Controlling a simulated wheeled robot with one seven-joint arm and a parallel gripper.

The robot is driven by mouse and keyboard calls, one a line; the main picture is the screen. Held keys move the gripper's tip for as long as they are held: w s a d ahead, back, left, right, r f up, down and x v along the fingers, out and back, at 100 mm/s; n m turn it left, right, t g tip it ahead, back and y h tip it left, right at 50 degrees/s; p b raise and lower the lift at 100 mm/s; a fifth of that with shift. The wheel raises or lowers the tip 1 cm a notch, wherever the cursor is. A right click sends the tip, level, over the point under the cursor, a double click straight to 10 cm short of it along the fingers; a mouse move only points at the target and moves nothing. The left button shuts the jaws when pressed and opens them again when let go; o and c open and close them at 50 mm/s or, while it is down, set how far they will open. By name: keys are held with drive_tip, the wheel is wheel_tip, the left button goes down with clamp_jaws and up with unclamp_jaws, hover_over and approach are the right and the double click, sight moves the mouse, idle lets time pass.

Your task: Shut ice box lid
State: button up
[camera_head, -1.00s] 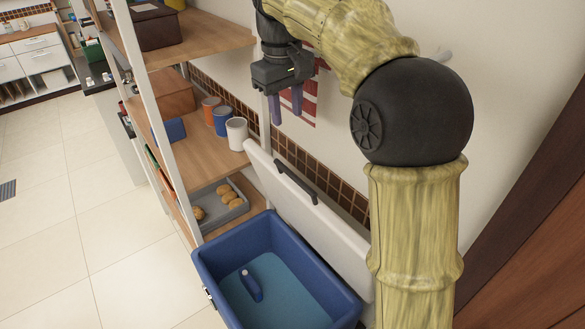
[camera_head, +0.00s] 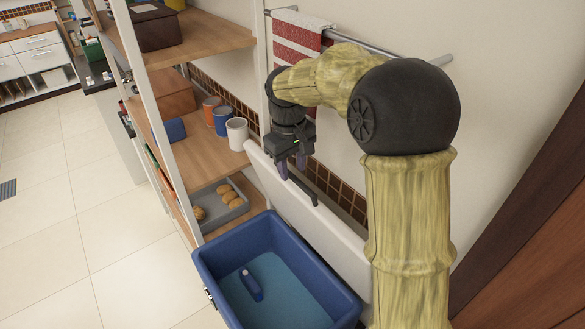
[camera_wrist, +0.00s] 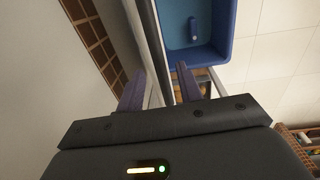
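The blue ice box (camera_head: 335,292) stands on the floor with its inside open to view. Its white lid (camera_head: 330,238) is up, leaning back toward the wall, with a dark handle (camera_head: 305,192) on it. My gripper (camera_head: 293,170) is open and points down at the lid's upper edge, near the handle. In the wrist view, the two purple fingers (camera_wrist: 160,88) are apart, with the pale lid edge (camera_wrist: 152,45) running between them. I cannot tell whether they touch it. The box's blue wall (camera_wrist: 228,30) shows beyond the right finger.
A blue bottle (camera_head: 250,285) lies inside the box. A wooden shelf unit (camera_head: 195,150) with mugs and a bread tray stands close on the left. A red striped towel (camera_head: 298,42) hangs on a wall rail behind the arm. Tiled floor on the left is clear.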

drive_tip(key=shift+f, duration=0.8)
clamp_jaws()
